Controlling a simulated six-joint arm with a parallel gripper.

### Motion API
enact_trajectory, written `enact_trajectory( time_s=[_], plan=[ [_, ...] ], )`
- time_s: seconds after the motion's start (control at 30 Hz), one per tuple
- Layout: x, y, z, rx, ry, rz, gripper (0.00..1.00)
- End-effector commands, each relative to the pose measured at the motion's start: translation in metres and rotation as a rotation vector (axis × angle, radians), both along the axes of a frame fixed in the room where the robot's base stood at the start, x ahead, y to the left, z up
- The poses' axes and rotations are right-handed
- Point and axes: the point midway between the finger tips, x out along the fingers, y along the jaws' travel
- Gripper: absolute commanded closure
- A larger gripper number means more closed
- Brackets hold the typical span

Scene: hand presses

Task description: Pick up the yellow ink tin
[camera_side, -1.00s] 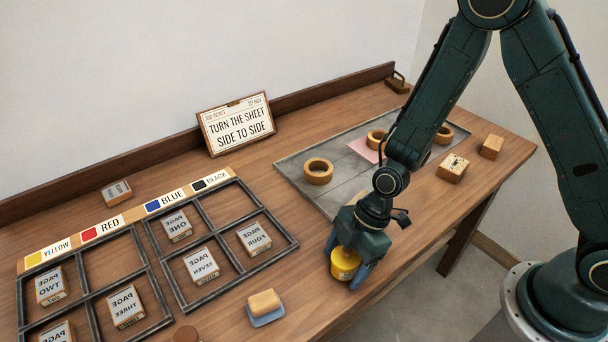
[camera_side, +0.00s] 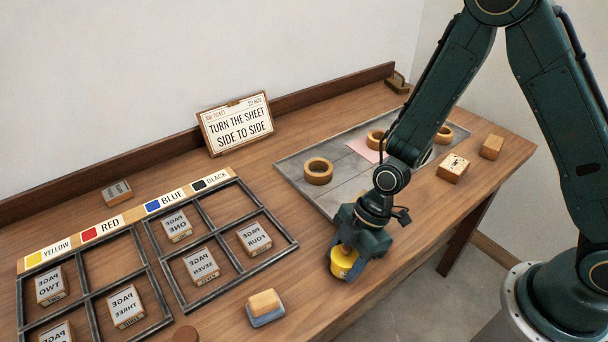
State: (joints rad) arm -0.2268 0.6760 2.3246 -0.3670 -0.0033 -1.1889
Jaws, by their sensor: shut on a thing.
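The yellow ink tin (camera_side: 342,261) is at the front edge of the wooden table, right of the frames with page blocks. My gripper (camera_side: 350,264) points down over the tin and is shut on it. Its fingers and body hide part of the tin's top and right side. I cannot tell whether the tin is touching the table.
Dark frames (camera_side: 298,243) with page blocks fill the left, below a colour strip (camera_side: 130,217). A sponge on a blue dish (camera_side: 265,308) sits at the front. A grey slab (camera_side: 335,202) holding wooden rings (camera_side: 318,171) lies behind my gripper. A job ticket sign (camera_side: 237,124) stands at the back.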

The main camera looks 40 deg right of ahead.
Motion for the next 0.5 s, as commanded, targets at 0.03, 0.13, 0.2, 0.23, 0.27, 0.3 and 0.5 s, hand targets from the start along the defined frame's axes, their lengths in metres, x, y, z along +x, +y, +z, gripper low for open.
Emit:
enact_trajectory(
  time_s=[0.03, 0.13, 0.2, 0.23, 0.27, 0.3, 0.5],
  plan=[
    [0.001, 0.000, 0.004, 0.001, -0.002, 0.000, 0.81],
    [0.001, 0.000, 0.011, 0.002, -0.003, 0.001, 0.81],
    [0.001, 0.000, 0.017, 0.002, -0.003, 0.001, 0.81],
    [0.000, 0.000, 0.021, 0.002, -0.003, 0.001, 0.81],
    [0.001, 0.000, 0.024, 0.001, -0.005, 0.000, 0.81],
    [0.001, 0.000, 0.029, 0.002, -0.004, 0.001, 0.81],
    [0.001, 0.000, 0.059, 0.002, -0.006, 0.001, 0.81]
  ],
)
